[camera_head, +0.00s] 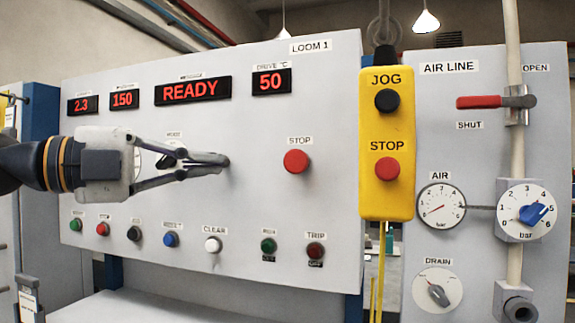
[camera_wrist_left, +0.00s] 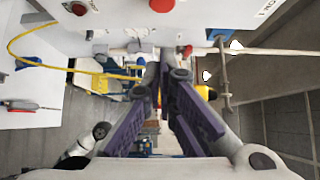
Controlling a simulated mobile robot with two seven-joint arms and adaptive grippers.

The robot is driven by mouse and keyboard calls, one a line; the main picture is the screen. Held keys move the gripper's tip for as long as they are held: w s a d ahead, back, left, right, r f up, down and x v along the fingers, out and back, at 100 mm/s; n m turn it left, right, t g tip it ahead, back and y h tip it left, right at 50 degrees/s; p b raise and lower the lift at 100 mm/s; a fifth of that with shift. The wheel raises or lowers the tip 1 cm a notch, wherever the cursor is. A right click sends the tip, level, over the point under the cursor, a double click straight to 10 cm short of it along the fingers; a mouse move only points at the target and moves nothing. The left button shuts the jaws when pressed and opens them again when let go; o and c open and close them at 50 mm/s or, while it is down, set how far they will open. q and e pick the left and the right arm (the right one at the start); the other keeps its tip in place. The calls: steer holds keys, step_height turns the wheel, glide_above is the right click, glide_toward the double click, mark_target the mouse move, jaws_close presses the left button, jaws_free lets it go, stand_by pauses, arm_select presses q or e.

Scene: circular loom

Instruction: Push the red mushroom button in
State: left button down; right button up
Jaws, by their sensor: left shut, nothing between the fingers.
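A red mushroom button (camera_head: 296,161) labelled STOP sticks out of the light grey LOOM 1 panel (camera_head: 250,120), right of its middle. A second red STOP button (camera_head: 388,168) sits on the yellow hanging box (camera_head: 386,130), under a black JOG button. My left gripper (camera_head: 226,160) comes in from the left in front of the panel, its fingertips together and empty. The tips are left of the panel's STOP button, at about its height, and apart from it in the picture. The left wrist view shows the fingers (camera_wrist_left: 165,68) and a red knob (camera_wrist_left: 163,4) at the top edge. My right gripper is not seen.
Several small buttons line the panel's lower part, including a white CLEAR button (camera_head: 213,245) and a blue one (camera_head: 171,239). Red displays, one reading READY (camera_head: 193,90), are above. An air panel with a red-handled valve (camera_head: 480,102) and a gauge (camera_head: 441,206) stands at the right.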

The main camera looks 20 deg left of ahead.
arm_select(q)
steer(key=b, duration=0.2)
glide_toward(296, 162)
steer(key=w+d, duration=0.3)
steer(key=d, duration=0.3)
steer(key=shift+d+f, duration=0.1)
steer(key=shift+f, duration=0.1)
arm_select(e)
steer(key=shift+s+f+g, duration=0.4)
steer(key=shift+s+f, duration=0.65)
